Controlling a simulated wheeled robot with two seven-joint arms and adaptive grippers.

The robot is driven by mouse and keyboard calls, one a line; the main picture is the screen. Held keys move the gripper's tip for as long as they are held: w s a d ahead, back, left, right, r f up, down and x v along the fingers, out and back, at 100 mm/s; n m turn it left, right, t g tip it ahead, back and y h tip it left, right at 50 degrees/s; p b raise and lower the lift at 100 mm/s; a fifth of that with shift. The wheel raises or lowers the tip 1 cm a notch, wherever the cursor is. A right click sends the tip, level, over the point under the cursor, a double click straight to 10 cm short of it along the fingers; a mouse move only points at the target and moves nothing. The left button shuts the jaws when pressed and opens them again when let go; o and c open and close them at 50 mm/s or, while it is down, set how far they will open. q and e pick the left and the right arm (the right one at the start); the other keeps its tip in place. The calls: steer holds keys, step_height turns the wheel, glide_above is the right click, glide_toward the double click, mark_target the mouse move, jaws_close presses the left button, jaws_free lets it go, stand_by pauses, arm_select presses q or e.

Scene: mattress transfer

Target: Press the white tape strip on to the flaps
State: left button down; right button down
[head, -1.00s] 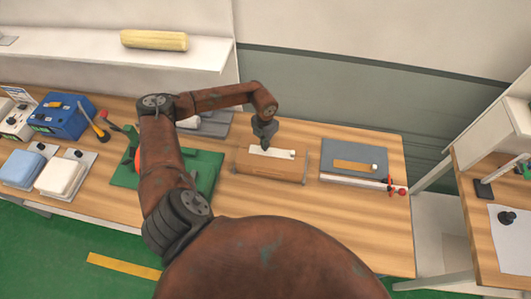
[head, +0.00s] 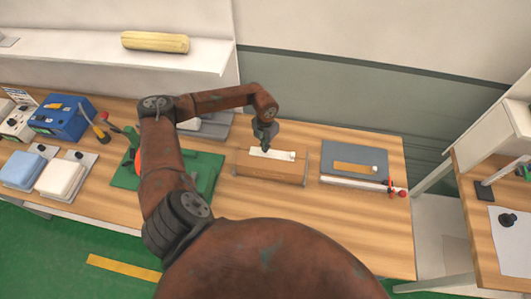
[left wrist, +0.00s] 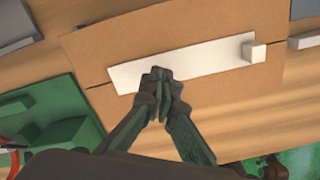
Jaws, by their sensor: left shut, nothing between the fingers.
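A brown cardboard box (head: 270,171) stands on the wooden bench, its flaps meeting along a seam. A white tape strip (head: 285,156) lies along the top of the box, over the seam. In the left wrist view the strip (left wrist: 205,58) has a small white block (left wrist: 253,50) at its right end. My left gripper (head: 266,148) is shut and empty, pointing down at the strip. In the left wrist view its fingertips (left wrist: 157,74) are over the lower edge of the strip, left of its middle; I cannot tell whether they touch it. My right gripper is not in view.
A grey mat with a tan strip (head: 352,165) and a white rod (head: 355,181) lie right of the box. A green fixture (head: 206,170) is left of it. A blue case (head: 62,116) stands far left. Bare bench (head: 340,225) lies in front.

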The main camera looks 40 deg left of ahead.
arm_select(q)
steer(key=shift+f, duration=0.3)
stand_by(0.4)
steer(key=shift+f+b, duration=0.3)
steer(key=shift+b, duration=0.1)
steer(key=shift+f+b, duration=0.3)
steer(key=shift+f, duration=0.15)
stand_by(0.4)
steer(key=shift+r+p, duration=1.5)
steer(key=shift+r, duration=1.15)
steer(key=shift+r+p, duration=0.45)
steer(key=shift+r, duration=0.5)
